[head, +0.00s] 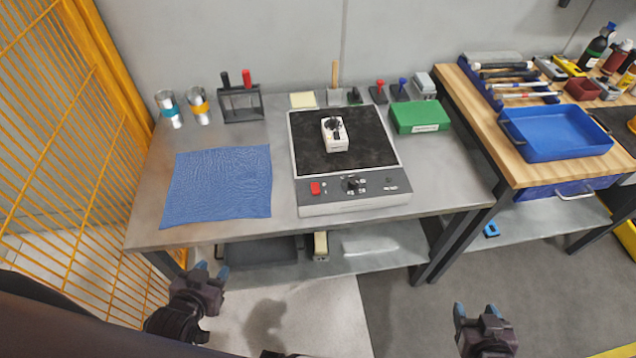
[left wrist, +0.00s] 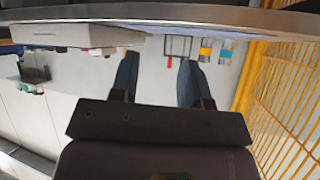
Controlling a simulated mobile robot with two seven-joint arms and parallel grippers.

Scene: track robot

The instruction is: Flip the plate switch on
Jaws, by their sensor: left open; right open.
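The hot plate (head: 302,206) stands on the grey table, with a black top and a light grey front panel. A red switch (head: 315,188) sits at the left of that panel, beside a black knob (head: 353,184). I cannot tell the switch's position. A white device with a black dial (head: 335,136) rests on the black top. My left gripper (head: 211,271) is open and empty, in front of the table and below its edge, left of the plate. Its two fingers also show in the left wrist view (left wrist: 157,80). My right gripper (head: 475,309) is open and empty, low at the right, apart from the table.
A blue cloth (head: 218,185) lies left of the plate. A green box (head: 420,117), tumblers (head: 200,106) and a black rack (head: 241,104) stand behind. A wooden bench with a blue tray (head: 555,147) is at the right. A yellow mesh fence (head: 60,130) borders the left.

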